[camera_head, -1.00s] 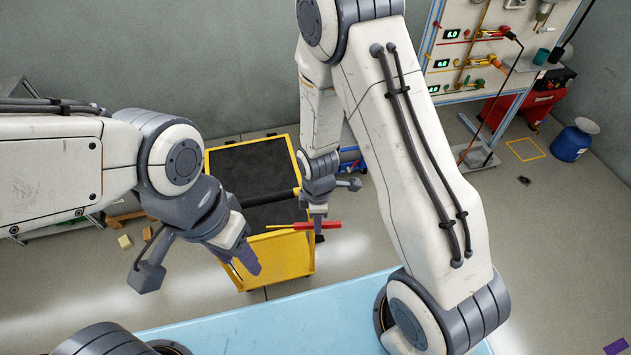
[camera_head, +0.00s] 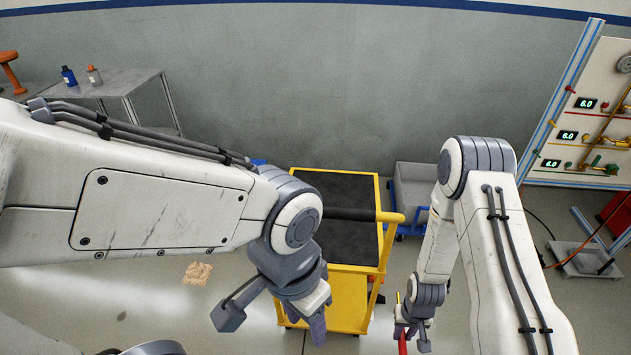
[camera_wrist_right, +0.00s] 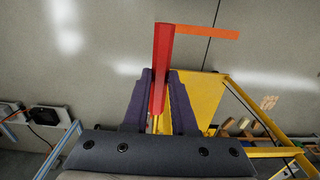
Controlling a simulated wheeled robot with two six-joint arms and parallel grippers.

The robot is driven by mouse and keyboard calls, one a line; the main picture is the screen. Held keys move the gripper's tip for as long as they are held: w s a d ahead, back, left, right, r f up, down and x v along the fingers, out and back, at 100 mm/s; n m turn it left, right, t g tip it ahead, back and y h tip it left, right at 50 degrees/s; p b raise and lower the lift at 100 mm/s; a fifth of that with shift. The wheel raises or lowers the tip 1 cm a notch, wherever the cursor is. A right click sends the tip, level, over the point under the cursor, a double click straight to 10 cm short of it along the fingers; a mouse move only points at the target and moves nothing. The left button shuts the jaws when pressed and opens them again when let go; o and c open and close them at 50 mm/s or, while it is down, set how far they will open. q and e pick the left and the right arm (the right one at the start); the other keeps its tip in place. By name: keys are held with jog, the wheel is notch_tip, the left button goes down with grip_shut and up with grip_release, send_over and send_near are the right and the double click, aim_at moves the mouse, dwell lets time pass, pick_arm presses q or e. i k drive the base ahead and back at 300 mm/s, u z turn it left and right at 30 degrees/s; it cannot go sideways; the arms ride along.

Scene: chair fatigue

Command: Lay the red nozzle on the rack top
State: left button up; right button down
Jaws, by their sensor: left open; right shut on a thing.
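The red nozzle (camera_wrist_right: 161,62) is clamped between the purple fingers of my right gripper (camera_wrist_right: 160,92) and sticks out past them in the right wrist view. In the head view, my right gripper (camera_head: 408,326) is low at the bottom edge, right of the yellow cart, and only a short red part of the nozzle (camera_head: 402,344) shows. My left gripper (camera_head: 316,325) is open and empty in front of the cart. No surface is plainly marked as the rack; a grey metal table (camera_head: 120,84) stands at the back left.
The yellow cart (camera_head: 345,290) with a black top (camera_head: 333,195) and a push handle stands in the middle. A blue bottle (camera_head: 68,76) and a grey bottle (camera_head: 94,76) stand on the table. A gauge panel (camera_head: 590,110) is at right.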

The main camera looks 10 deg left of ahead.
aim_at(125, 85)
jog(key=z, duration=0.1)
jog(key=k, duration=0.35)
jog(key=u, duration=1.3)
jog(key=i, duration=0.85)
jog(key=u, duration=1.35)
jog(key=i, duration=1.45)
jog(key=u, duration=0.25)
jog(key=i, duration=1.65)
jog(key=z, duration=0.65)
jog(key=i, duration=1)
jog(key=z, duration=0.8)
